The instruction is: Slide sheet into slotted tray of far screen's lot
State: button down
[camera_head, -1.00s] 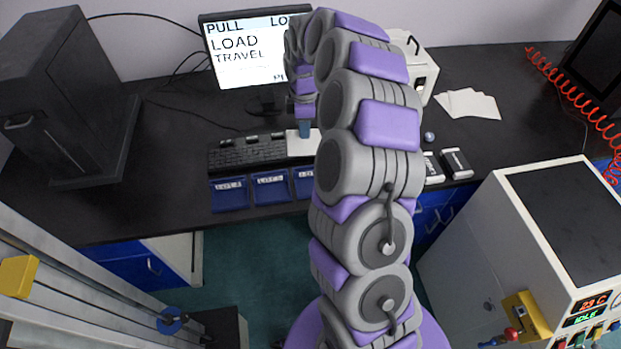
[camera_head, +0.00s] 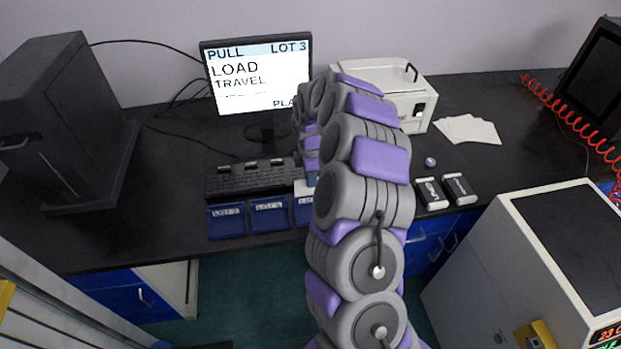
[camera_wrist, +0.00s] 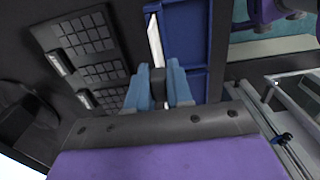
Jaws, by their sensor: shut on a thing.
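The far screen (camera_head: 258,75) reads PULL, LOT 3, LOAD, TRAVEL. Three blue trays stand in a row at the bench's front edge: a left one (camera_head: 226,222), a middle one (camera_head: 269,217) and a right one (camera_head: 302,213) partly behind my arm. Their labels start with LOT; I cannot read the numbers surely. My gripper (camera_wrist: 159,88) is shut on a thin white sheet (camera_wrist: 154,42), seen nearly edge-on in the wrist view beside a blue tray (camera_wrist: 184,42). I cannot tell whether the sheet is inside a slot. The sheet also shows in the head view (camera_head: 301,188), largely behind my arm.
A black keyboard (camera_head: 250,180) lies just behind the trays. A dark cabinet (camera_head: 65,120) stands left. A large grey machine (camera_head: 490,260) is at front right.

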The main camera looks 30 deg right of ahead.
jog(key=shift+r, duration=0.1)
jog(key=shift+f, duration=0.2)
jog(key=c, duration=1)
grip_release()
jog(key=shift+r, duration=0.1)
